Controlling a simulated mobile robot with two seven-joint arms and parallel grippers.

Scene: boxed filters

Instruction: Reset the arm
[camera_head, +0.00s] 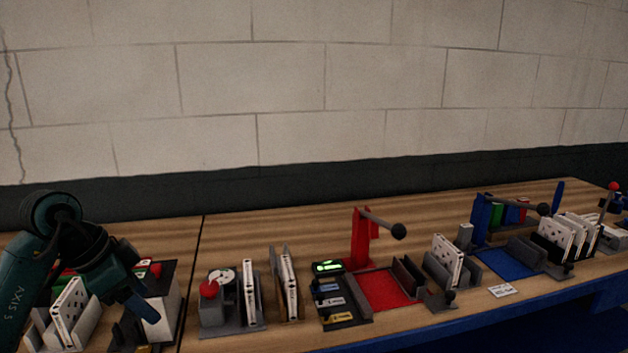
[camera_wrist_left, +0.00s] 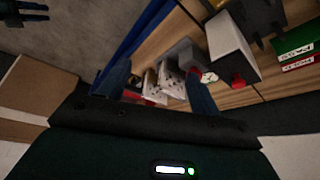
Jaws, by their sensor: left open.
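My left arm comes in from the left in the head view. Its gripper (camera_head: 138,300) hangs over the left part of the bench, in front of a white box-shaped block (camera_head: 160,310). In the left wrist view the two blue fingers of the left gripper (camera_wrist_left: 158,84) stand wide apart with nothing held between them. White filter cards show beyond them. My right gripper cannot be made out in the head view.
The wooden bench (camera_head: 228,232) carries white filter cards (camera_head: 70,308) in holders, a red lever press (camera_head: 362,238), a blue lever press (camera_head: 480,222) and a red mat (camera_head: 385,290). A block wall stands behind. The air above the bench's middle is clear.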

